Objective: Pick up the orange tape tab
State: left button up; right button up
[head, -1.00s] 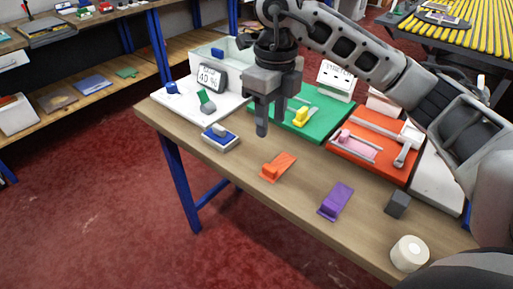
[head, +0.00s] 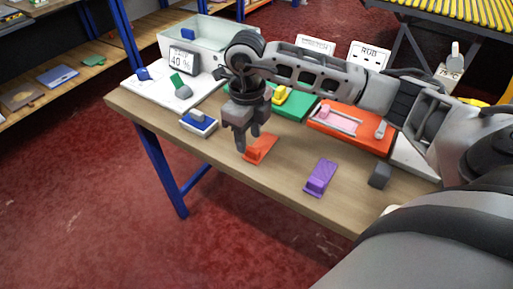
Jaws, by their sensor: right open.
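The orange tape tab (head: 262,149) lies flat on the wooden table (head: 225,163) near its front edge. My right gripper (head: 247,141) is open and points down over the left end of the orange tab. One finger is in front of the tab's left end and the other is behind it or beside it. I cannot tell whether either finger touches the tab. My left gripper is not in view.
A purple tab (head: 320,177) and a dark grey block (head: 380,175) lie to the right. A blue and white pad (head: 198,123) lies to the left. The red board (head: 378,136) with a pink tab and the green board (head: 299,107) with a yellow tab are behind.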

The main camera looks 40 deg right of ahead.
aim_at(250, 148)
jog(key=shift+d+f, duration=0.1)
jog(key=shift+f, duration=1.65)
grip_shut()
